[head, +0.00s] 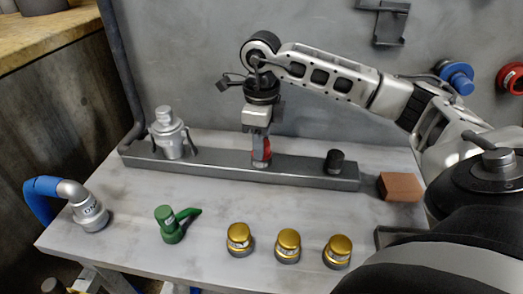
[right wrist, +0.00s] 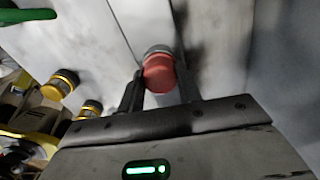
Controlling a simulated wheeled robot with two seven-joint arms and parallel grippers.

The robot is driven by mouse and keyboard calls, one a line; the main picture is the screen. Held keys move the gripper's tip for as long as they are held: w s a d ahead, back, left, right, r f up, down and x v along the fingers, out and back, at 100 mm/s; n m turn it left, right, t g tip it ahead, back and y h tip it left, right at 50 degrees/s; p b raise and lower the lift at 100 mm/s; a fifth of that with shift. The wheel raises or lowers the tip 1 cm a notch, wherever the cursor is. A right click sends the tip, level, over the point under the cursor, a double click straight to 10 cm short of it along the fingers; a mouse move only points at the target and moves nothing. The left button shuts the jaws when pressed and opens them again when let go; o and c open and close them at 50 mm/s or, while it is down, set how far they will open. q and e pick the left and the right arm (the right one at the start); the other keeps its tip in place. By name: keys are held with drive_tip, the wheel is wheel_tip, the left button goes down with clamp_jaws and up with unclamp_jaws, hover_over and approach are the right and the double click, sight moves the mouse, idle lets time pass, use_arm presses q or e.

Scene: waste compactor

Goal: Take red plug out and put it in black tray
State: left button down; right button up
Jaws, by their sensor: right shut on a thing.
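The red plug (head: 262,151) is at the long grey rail (head: 300,172) on the table, around the rail's middle. It is upright, with its lower end at the rail's top; I cannot tell whether it is seated or just clear. My right gripper (head: 259,146) points down and is shut on the plug. In the right wrist view the red plug (right wrist: 160,76), with a grey end, sits between the fingertips (right wrist: 162,82). A dark tray-like edge (head: 386,236) shows at the right of the table, mostly hidden behind my arm. My left gripper is not in view.
On the rail stand a silver fitting (head: 171,136) to the left and a black plug (head: 335,160) to the right. A brown block (head: 399,186) lies past the rail's right end. A green fitting (head: 174,224) and yellow-capped plugs (head: 288,243) line the front. A grey wall rises behind.

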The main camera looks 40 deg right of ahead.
drive_tip(key=n, duration=0.3)
drive_tip(key=shift+n, duration=0.4)
drive_tip(key=o, duration=1.2)
drive_tip(key=shift+c, duration=0.2)
drive_tip(key=shift+c, duration=0.4)
